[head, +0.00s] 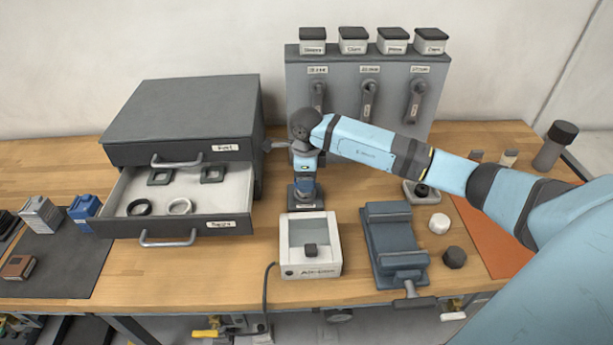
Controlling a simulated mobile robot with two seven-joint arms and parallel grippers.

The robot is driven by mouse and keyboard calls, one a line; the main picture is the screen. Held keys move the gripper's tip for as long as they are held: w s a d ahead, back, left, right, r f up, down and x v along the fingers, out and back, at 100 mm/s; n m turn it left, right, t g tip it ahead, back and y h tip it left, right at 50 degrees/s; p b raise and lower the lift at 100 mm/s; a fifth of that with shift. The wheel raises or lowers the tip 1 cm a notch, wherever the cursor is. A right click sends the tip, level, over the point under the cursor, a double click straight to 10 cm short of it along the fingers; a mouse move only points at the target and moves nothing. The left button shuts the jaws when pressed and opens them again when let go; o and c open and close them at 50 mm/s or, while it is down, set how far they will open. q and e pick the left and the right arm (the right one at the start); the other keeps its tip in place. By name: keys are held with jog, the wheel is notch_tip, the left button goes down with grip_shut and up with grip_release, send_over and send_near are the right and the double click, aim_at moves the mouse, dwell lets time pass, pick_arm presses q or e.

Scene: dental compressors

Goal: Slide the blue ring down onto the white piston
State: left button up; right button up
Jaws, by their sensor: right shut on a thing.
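My right gripper (305,184) points down behind the white-framed box, at the middle of the bench. It is shut on a small blue thing, which I take to be the blue ring; its shape is mostly hidden by the fingers. Below the fingertips is a dark block-like base (306,204) standing on the bench. I cannot make out the white piston; it may be hidden by the gripper. Whether the ring touches anything below is too small to tell. My left gripper is not in view.
A dark drawer unit (183,106) stands left, its open drawer holding rings and square gaskets. A grey panel with levers (340,85) stands behind. The white-framed box (288,270) and a blue vise (386,238) are in front. White (439,223) and black (454,257) knobs lie right.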

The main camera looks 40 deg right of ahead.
jog(key=shift+f+b, duration=1.3)
jog(key=shift+f, duration=0.45)
dwell(0.9)
jog(key=o, duration=1.2)
jog(key=shift+r, duration=0.1)
jog(key=shift+r, duration=0.1)
jog(key=shift+r+p, duration=2.55)
jog(key=shift+r, duration=1.85)
